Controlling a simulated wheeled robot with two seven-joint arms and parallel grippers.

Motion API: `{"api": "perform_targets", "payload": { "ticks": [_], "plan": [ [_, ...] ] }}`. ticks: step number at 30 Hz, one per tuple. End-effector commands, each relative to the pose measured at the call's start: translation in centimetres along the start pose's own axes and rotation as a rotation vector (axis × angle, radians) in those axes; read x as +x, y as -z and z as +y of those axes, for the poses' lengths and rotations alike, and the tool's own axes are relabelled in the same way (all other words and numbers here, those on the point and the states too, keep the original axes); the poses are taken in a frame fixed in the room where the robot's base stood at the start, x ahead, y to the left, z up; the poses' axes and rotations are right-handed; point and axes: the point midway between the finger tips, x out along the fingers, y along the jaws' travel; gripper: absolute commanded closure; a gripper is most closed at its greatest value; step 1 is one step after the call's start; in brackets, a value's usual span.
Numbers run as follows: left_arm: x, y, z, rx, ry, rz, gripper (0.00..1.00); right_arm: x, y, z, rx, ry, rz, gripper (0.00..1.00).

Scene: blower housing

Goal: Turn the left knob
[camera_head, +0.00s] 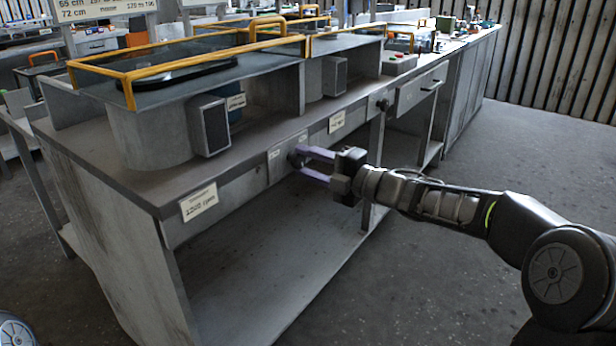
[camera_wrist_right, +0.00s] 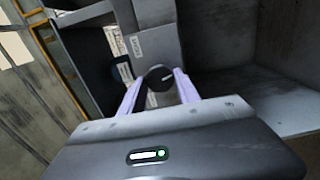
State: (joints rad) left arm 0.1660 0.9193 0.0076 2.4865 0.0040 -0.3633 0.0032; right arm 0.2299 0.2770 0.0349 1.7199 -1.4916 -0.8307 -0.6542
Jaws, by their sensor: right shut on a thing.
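The left knob (camera_head: 295,158) is a dark round knob on the front panel below the bench top. My right gripper (camera_head: 308,164) reaches it from the right, with its pale purple fingers shut on the knob. In the right wrist view the knob (camera_wrist_right: 159,77) is a dark disc with a light pointer line, between the two fingertips (camera_wrist_right: 160,82). Another dark knob (camera_head: 383,104) sits farther right on the same bench front. My left gripper is not in view.
The grey bench (camera_head: 110,165) carries rounded housings with orange-framed clear covers (camera_head: 190,60) and dark box speakers (camera_head: 208,125). A label (camera_head: 198,202) hangs on its front edge. An open lower shelf (camera_head: 270,260) lies below the knob. The floor at right is clear.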

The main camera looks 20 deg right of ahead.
Motion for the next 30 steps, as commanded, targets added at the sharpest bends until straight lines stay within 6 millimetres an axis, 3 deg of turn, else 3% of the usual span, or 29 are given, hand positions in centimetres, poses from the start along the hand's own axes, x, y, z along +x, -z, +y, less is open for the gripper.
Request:
{"api": "perform_targets", "payload": {
  "ticks": [1,12,30],
  "plan": [
    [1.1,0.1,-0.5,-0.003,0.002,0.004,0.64,0.0,0.0,-0.6,-0.045,0.0,0.0,1.0],
    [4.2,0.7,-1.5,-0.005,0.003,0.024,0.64,0.0,0.0,-0.4,-0.34,0.001,0.0,1.0],
    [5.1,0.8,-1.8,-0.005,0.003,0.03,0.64,0.0,0.0,-0.1,-0.458,0.002,0.001,1.0]
  ]
}}
